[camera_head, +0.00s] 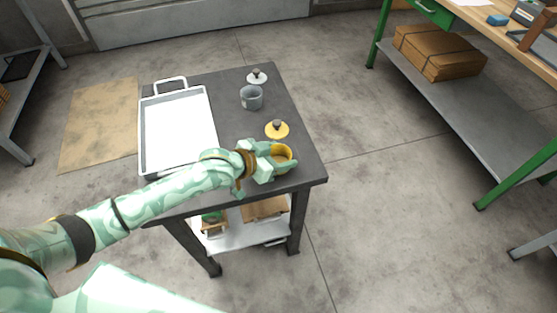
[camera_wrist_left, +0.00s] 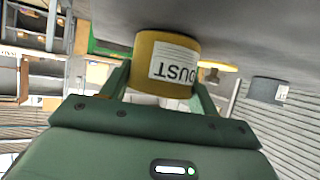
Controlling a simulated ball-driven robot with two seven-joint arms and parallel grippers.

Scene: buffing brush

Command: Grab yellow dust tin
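The yellow dust tin (camera_head: 284,152) stands at the front right of the dark table, with its open top showing. In the left wrist view the yellow dust tin (camera_wrist_left: 163,62) appears upside down, its white DUST label facing the camera. My left gripper (camera_head: 280,160) reaches it from the left. In that wrist view my left gripper (camera_wrist_left: 163,80) has one finger on each side of the tin, and both appear to touch it. The tin seems to rest on the tabletop. A yellow lid with a dark knob (camera_head: 277,129) lies just behind it. My right gripper is not in view.
A white tray (camera_head: 143,128) takes up the table's left side. A grey tin (camera_head: 252,98) and a pale lid (camera_head: 257,77) stand farther back. The dark table (camera_head: 300,130) has a narrow bare strip at right. A green-framed workbench (camera_head: 455,95) stands apart on the right.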

